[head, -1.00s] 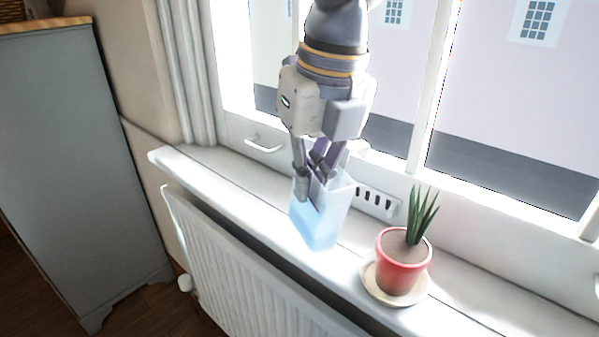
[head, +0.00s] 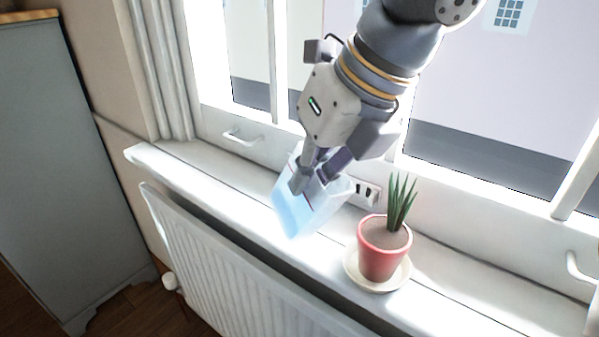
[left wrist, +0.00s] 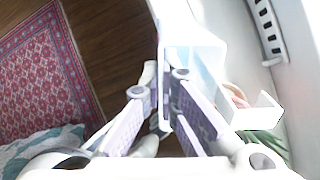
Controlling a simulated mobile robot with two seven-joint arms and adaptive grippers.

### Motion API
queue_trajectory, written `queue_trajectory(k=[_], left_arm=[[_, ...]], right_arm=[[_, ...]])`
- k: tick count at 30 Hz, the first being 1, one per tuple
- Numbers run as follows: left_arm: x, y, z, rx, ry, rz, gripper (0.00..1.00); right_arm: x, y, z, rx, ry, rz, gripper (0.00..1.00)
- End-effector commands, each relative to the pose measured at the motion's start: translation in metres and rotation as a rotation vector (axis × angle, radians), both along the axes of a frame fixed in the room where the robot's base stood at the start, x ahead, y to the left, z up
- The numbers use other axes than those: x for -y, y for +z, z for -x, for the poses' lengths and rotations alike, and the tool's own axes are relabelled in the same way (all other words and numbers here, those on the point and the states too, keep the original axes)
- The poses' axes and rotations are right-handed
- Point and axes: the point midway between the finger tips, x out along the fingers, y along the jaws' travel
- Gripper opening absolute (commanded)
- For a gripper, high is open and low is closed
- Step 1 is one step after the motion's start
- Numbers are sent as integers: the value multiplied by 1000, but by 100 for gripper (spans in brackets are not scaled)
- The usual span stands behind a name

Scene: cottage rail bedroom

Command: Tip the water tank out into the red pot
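The water tank (head: 300,210) is a pale blue, see-through box above the white windowsill, left of the red pot. It is tilted, its top leaning right towards the pot. My left gripper (head: 312,182) is shut on the tank's upper wall. The left wrist view shows the fingers (left wrist: 160,95) on both sides of the wall of the tank (left wrist: 192,60). The red pot (head: 382,258) stands upright on a pale saucer (head: 350,272) and holds soil and a spiky green plant (head: 401,203). The tank and pot look apart. My right gripper is not in view.
The windowsill (head: 200,180) is clear to the left, above a white radiator (head: 230,265). A grey cabinet (head: 70,170) stands at the left. A patterned rug (left wrist: 45,70) shows in the wrist view.

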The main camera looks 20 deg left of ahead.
Motion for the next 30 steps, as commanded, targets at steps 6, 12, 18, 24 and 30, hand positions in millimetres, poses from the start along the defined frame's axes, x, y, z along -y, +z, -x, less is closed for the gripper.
queue_trajectory(k=[6, 12, 18, 24, 30], left_arm=[[12, 3, 4, 43, 0, -116, 0], [12, 3, 5, 44, 1, -118, 0], [23, 5, 8, 78, -2, -213, 0], [33, 10, 12, 119, -3, -307, 0], [33, 12, 14, 123, -3, -310, 0]], right_arm=[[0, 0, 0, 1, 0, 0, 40], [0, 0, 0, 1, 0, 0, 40], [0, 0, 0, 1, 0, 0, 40], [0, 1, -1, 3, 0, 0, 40], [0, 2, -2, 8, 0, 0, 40]])
